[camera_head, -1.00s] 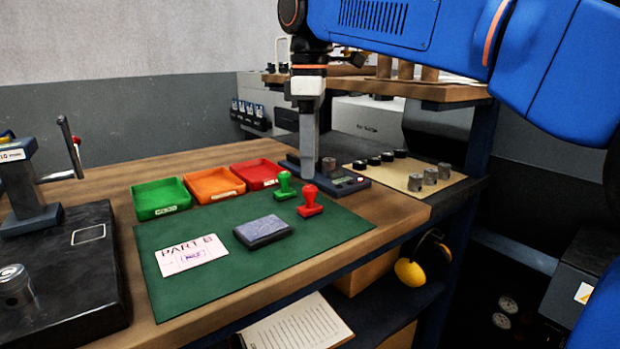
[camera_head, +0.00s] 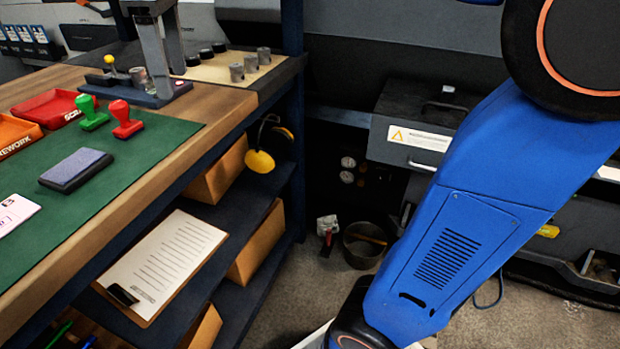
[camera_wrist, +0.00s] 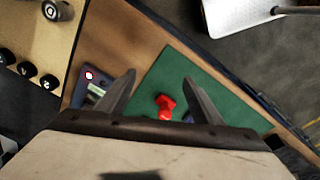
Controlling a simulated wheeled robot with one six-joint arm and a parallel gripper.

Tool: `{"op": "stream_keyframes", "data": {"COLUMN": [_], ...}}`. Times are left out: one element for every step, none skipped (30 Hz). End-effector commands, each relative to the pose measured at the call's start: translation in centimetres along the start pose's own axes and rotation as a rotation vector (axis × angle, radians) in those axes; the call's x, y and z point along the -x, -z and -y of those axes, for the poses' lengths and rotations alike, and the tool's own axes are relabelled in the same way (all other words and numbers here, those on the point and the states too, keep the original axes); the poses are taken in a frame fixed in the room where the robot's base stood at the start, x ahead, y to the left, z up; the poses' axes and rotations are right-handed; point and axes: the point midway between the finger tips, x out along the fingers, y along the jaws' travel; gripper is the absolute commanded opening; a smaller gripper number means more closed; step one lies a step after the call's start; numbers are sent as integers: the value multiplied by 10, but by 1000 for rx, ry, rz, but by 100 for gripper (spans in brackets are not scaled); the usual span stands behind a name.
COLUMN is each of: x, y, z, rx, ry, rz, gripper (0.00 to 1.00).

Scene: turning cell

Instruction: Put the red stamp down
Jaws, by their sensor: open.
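The red stamp (camera_head: 124,120) stands upright on the green mat (camera_head: 130,165), right beside the green stamp (camera_head: 90,112). In the wrist view the red stamp (camera_wrist: 165,106) shows below and between my gripper's fingers. My gripper (camera_wrist: 159,80) is open with its two fingers spread apart, and nothing is held between them. It looks down at the bench from above, with the stamp apart from the fingers as far as I can tell. My gripper is out of the head view.
A dark ink pad (camera_head: 76,169) lies on the mat. A red tray (camera_head: 54,108) and an orange tray (camera_head: 14,135) stand behind it. A gauge stand (camera_head: 150,95) and a board with grey cylinders (camera_head: 222,66) are farther back. A clipboard (camera_head: 165,262) lies on the shelf below.

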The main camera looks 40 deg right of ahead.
Motion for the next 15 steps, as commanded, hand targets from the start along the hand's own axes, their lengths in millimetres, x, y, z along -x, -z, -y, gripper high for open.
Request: {"op": "stream_keyframes", "data": {"x": [-10, -17, -27, -34, -41, -51, -58, -66, -77, -85, -93, -105, -114, -123, -136], "y": [-22, -32, -46, -57, -67, -80, -90, -100, -112, -122, -131, -144, -154, -163, -175], "z": [1, 1, 2, 3, 5, 7, 9, 11, 14, 16, 19, 23, 27, 30, 35], "rx": [-64, -103, -153, -191, -228, -277, -314, -351, -398, -434, -470, -520, -557, -595, -643], "ry": [-13, -21, -31, -39, -46, -57, -64, -71, -81, -88, -95, -105, -112, -120, -130], "rz": [-12, -20, -30, -39, -47, -59, -67, -76, -87, -95, -104, -116, -125, -136, -149], "gripper": [60, 60, 60, 60, 60, 60, 60, 60, 60, 60, 60, 60, 60, 60, 60]}}
